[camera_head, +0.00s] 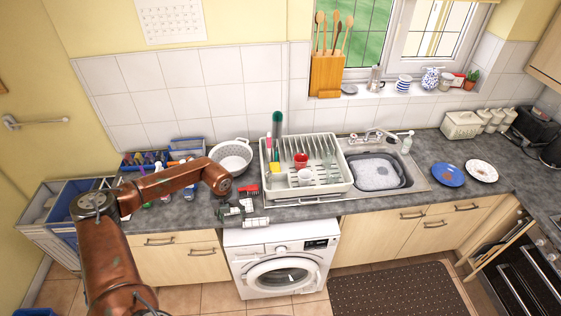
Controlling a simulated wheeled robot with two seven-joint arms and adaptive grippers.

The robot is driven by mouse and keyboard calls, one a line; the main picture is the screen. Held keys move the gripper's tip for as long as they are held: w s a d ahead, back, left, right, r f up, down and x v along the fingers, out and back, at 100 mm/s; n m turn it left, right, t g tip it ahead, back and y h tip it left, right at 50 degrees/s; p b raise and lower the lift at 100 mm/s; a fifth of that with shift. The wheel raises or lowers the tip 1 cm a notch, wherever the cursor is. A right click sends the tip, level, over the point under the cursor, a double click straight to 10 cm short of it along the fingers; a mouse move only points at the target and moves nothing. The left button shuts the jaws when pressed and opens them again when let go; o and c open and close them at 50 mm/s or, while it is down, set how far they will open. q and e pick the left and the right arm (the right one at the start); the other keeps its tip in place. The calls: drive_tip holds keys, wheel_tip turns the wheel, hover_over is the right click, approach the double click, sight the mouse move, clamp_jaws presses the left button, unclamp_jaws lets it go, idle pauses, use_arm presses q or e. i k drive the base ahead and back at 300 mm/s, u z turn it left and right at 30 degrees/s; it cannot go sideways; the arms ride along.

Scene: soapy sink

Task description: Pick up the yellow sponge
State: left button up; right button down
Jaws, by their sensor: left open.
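A small yellow item (275,168), which looks like the yellow sponge, shows at the left end of the white dish rack (318,190). It is too small to tell its exact shape. My right gripper is not in view.
A red brush-like item (248,189) lies just behind the gripper. A white colander (232,157) stands behind it. The sink (376,172) holds a basin of suds, right of the rack. Two plates, one blue (448,174), lie on the right counter. A washing machine (282,268) is below.

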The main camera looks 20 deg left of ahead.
sight(275, 167)
drive_tip(key=i, duration=1.55)
